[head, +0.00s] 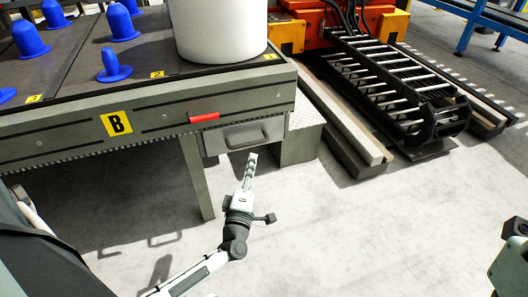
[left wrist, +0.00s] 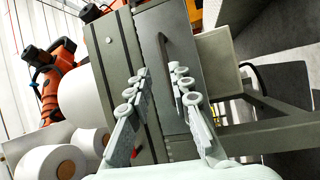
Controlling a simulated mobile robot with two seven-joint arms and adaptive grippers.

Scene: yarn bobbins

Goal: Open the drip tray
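The drip tray (head: 228,137) is a grey drawer front with a dark bar handle (head: 246,134), under the bench top; it looks closed. In the left wrist view the drip tray (left wrist: 184,88) appears turned on its side, with its handle (left wrist: 164,48) above and between my fingertips. My left gripper (head: 251,158) is just in front of and below the handle in the head view. Its two fingers (left wrist: 160,76) are spread apart with nothing between them. I see no contact with the handle. Part of my right arm shows at the head view's right edge, without its fingers.
The bench (head: 75,145) carries blue cones (head: 114,66) and a white bobbin (head: 218,30). A red tab (head: 204,117) sits on its edge above the tray. A bench leg (head: 197,178) stands left of the tray, a metal step (head: 300,135) right. The floor in front is clear.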

